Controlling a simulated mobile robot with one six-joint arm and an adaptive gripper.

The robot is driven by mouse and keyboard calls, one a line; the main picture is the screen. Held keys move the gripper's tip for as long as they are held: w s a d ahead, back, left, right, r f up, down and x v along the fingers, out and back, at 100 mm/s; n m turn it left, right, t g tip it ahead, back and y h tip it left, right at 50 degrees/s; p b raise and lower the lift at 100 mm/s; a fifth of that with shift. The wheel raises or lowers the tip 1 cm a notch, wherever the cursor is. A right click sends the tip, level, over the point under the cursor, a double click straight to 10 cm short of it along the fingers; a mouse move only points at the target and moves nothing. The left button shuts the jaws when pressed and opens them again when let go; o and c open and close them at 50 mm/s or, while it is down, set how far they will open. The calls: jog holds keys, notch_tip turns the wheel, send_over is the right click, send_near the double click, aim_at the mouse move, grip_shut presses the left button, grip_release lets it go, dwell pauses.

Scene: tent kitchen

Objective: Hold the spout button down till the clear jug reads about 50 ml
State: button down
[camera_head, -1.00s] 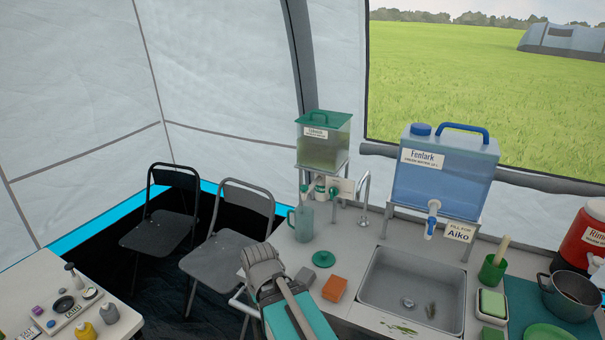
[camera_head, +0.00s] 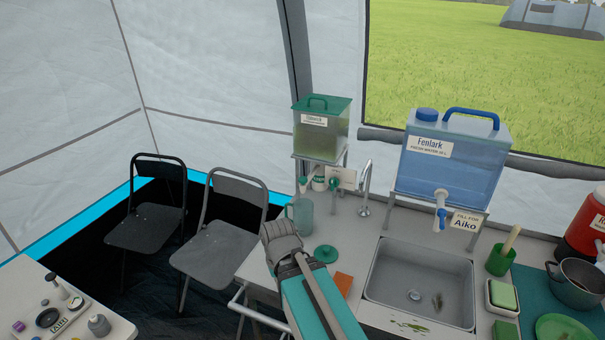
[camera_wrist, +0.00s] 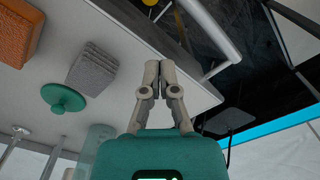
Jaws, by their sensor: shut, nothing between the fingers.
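The clear jug (camera_head: 304,214) stands on the counter below the green-lidded dispenser (camera_head: 320,138); its handle faces left. Its scale and level are too small to read. A spout with a green knob (camera_head: 334,184) shows under that dispenser. The blue Fenlark container (camera_head: 460,160) has a tap (camera_head: 440,213) over the sink side, with a tag reading "Fill for Aiko". My gripper (camera_head: 270,228) is shut and empty, in front of and left of the jug. In the wrist view its fingertips (camera_wrist: 159,66) meet near the counter edge; a clear cylinder, likely the jug (camera_wrist: 92,148), is partly hidden behind my gripper.
A green lid (camera_head: 325,254) and an orange block (camera_head: 343,284) lie right of my gripper; a grey sponge (camera_wrist: 92,68) shows in the wrist view. A metal faucet (camera_head: 364,190) stands right of the jug. The sink (camera_head: 420,280) is further right. Folding chairs (camera_head: 215,245) stand left.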

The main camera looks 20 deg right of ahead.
notch_tip(320, 180, up, 31)
jog(key=m+p, duration=2.7)
jog(key=p, duration=0.4)
send_over(303, 178)
jog(key=s+d, duration=0.1)
jog(key=shift+t+y, duration=0.3)
jog(key=shift+y, duration=0.1)
jog(key=shift+f+b, duration=0.2)
jog(key=shift+b, duration=0.1)
jog(key=f+b, duration=1.3)
jog(key=shift+w+a+f, duration=0.25)
jog(key=shift+w+a, duration=0.05)
jog(key=shift+a, duration=0.1)
